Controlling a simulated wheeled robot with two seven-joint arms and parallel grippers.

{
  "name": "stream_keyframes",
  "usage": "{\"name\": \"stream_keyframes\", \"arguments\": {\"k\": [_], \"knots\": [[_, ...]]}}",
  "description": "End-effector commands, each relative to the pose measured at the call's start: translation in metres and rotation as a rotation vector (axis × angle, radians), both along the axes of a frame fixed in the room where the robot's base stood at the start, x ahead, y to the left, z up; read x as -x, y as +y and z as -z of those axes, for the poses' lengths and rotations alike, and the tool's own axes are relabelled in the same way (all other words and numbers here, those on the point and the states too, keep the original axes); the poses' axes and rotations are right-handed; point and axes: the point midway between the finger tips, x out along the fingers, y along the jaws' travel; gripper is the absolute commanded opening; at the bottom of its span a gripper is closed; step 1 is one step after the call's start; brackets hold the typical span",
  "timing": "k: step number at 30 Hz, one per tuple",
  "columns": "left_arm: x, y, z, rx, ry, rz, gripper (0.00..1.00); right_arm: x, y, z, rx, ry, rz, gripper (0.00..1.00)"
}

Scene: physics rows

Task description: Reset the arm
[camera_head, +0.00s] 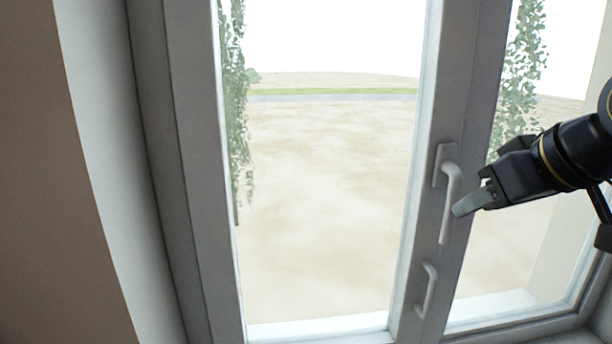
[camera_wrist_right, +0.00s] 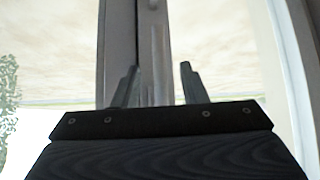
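My right gripper (camera_head: 462,208) comes in from the right in the head view, with its fingertips close to the window handle (camera_head: 448,212). In the right wrist view its two fingers (camera_wrist_right: 157,82) stand apart with a gap between them. The handle, a light grey lever pointing down on the window frame, shows in the right wrist view beyond the fingers (camera_wrist_right: 155,45). I cannot tell whether a finger touches it. Nothing is seen held. My left gripper is in neither view.
The grey window frame (camera_head: 185,150) fills the middle, with a second small pull handle (camera_head: 429,290) below the lever. A brown wall (camera_head: 50,200) stands at the left. Bare ground (camera_head: 325,170) and hanging ivy (camera_head: 236,90) show through the glass.

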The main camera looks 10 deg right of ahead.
Motion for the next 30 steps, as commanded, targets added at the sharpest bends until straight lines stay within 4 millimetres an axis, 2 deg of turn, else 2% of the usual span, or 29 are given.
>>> {"name": "stream_keyframes", "arguments": {"k": [2, 5, 12, 15, 18, 21, 23, 30], "knots": [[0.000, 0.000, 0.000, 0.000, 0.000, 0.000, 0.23, 0.006, 0.004, 0.021, -0.012, 0.025, 0.005, 0.39], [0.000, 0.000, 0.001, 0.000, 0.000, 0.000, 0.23, 0.018, 0.012, 0.064, -0.047, 0.070, 0.019, 0.39], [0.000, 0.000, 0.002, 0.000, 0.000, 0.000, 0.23, 0.071, 0.044, 0.206, -0.202, 0.210, 0.093, 0.39], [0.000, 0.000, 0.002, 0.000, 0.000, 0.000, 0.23, 0.096, 0.059, 0.258, -0.268, 0.259, 0.129, 0.39], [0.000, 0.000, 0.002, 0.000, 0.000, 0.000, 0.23, 0.116, 0.072, 0.296, -0.319, 0.298, 0.158, 0.39], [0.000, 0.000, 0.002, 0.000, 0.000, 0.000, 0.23, 0.129, 0.081, 0.319, -0.353, 0.323, 0.178, 0.39], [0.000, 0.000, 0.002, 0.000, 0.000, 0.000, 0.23, 0.133, 0.083, 0.326, -0.363, 0.329, 0.184, 0.39], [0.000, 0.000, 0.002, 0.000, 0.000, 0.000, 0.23, 0.135, 0.084, 0.329, -0.367, 0.331, 0.187, 0.39]]}}
